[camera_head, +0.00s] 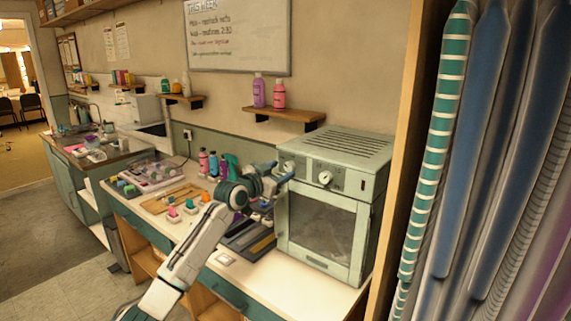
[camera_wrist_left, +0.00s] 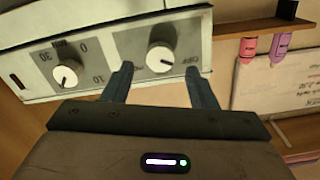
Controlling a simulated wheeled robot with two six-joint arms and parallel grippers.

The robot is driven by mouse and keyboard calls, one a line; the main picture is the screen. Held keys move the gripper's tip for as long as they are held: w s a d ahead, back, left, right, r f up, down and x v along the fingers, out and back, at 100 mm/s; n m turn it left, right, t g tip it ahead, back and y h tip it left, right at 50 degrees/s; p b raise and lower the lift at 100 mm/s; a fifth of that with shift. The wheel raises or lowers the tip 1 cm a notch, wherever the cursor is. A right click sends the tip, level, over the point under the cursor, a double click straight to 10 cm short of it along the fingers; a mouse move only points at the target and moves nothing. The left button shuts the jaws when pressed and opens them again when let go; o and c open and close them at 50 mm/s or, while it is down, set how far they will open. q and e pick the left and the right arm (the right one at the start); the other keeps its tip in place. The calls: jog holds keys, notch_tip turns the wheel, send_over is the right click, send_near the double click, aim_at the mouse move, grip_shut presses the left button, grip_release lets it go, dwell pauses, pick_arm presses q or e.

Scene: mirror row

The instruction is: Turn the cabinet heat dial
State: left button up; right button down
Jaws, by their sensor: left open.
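The pale green cabinet (camera_head: 318,228) stands on the counter with its door shut. Its front panel has two white dials. One dial (camera_head: 325,178) is on the right in the head view, and the other (camera_head: 289,166) is on the left beside my gripper. In the upside-down wrist view, one dial (camera_wrist_left: 65,75) has numbers around it, and the other (camera_wrist_left: 160,58) has an OFF mark. My left gripper (camera_head: 284,175) is open at the panel. In the wrist view its fingers (camera_wrist_left: 158,75) lie either side of the OFF-marked dial; contact is unclear.
A wooden shelf (camera_head: 285,114) with pink and purple bottles hangs above the cabinet. Bottles (camera_head: 208,163), a dark tray (camera_head: 248,236) and small colored items lie on the counter left of it. Rolled towels (camera_head: 480,150) fill the right side behind a wooden upright.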

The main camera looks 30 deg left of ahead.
aim_at(288, 167)
pick_arm(q)
jog(key=shift+w+d+p, duration=0.1)
jog(key=shift+w+p, duration=0.2)
jog(key=shift+w, duration=1.1)
jog(key=shift+w+f, duration=0.1)
jog(key=shift+w, duration=0.05)
pick_arm(e)
jog(key=shift+a+r, duration=0.45)
jog(key=shift+r, duration=0.15)
